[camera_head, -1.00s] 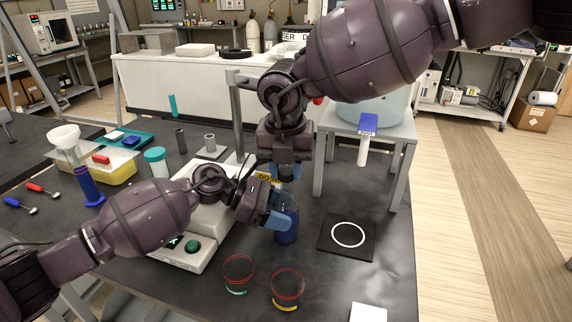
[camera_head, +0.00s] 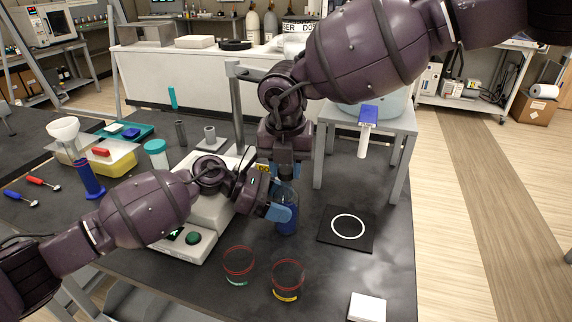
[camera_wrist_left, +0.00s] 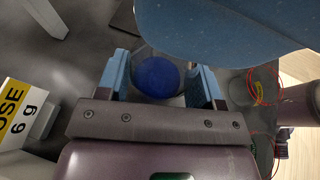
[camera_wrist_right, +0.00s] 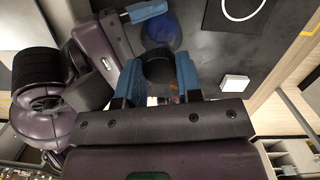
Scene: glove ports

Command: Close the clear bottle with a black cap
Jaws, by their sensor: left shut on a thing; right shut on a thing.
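The clear bottle (camera_head: 288,224) holds blue liquid and stands upright on the dark bench. My left gripper (camera_head: 279,208) is shut on it from the left side. In the left wrist view its blue content (camera_wrist_left: 158,77) shows between the fingers. My right gripper (camera_wrist_right: 160,78) points down and is shut on the black cap (camera_wrist_right: 158,66).
Two red-rimmed glass beakers (camera_head: 287,281) stand in front of the bottle. A black mat with a white ring (camera_head: 348,227) lies to the right. A white balance (camera_head: 190,250) stands beneath my left arm. A grey stand (camera_head: 400,150) and a white block (camera_head: 367,307) are at right.

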